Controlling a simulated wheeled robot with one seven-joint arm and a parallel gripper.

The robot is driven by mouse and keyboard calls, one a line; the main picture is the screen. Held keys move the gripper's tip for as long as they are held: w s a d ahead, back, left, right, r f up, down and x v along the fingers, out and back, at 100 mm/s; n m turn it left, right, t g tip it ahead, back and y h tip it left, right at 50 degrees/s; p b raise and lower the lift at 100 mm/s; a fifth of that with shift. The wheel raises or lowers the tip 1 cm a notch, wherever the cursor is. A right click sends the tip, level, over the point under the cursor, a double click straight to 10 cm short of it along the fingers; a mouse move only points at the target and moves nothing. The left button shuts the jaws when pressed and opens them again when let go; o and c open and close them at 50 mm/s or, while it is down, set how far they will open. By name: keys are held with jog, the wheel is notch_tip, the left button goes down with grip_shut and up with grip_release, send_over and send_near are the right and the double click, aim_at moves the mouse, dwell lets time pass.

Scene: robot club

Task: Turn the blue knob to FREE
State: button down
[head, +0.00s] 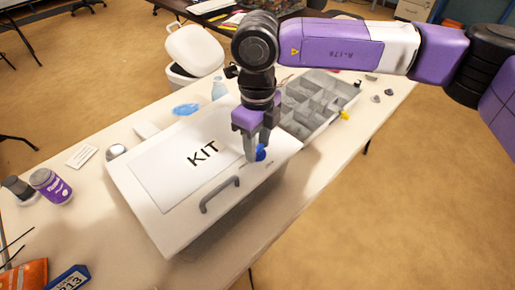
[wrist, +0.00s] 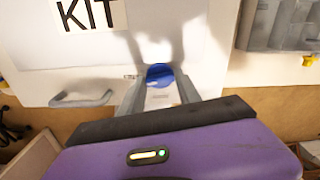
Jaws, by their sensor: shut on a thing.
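The blue knob (head: 260,153) sits on the top face of a white box (head: 165,215) marked KIT, near the box's right corner. My gripper (head: 257,156) points down over the knob, with its grey fingers on either side of it and shut on it. In the wrist view the knob (wrist: 159,75) shows as a round blue cap between the two fingers (wrist: 159,88). Small dark lettering lies left of the knob, too small to read. The knob's pointer direction cannot be told.
A grey handle (head: 220,195) stands on the box's front part. A grey compartment tray (head: 318,100) lies close behind on the right. A white bin (head: 193,50) stands behind the table. A purple-labelled jar (head: 50,187) stands at the left.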

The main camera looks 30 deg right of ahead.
jog(key=shift+m+b, duration=0.6)
jog(key=shift+m, duration=0.5)
jog(key=c, duration=0.8)
grip_release()
jog(key=shift+c, duration=0.2)
jog(key=shift+r, duration=0.15)
notch_tip(320, 180, up, 8)
jog(key=shift+f, duration=0.2)
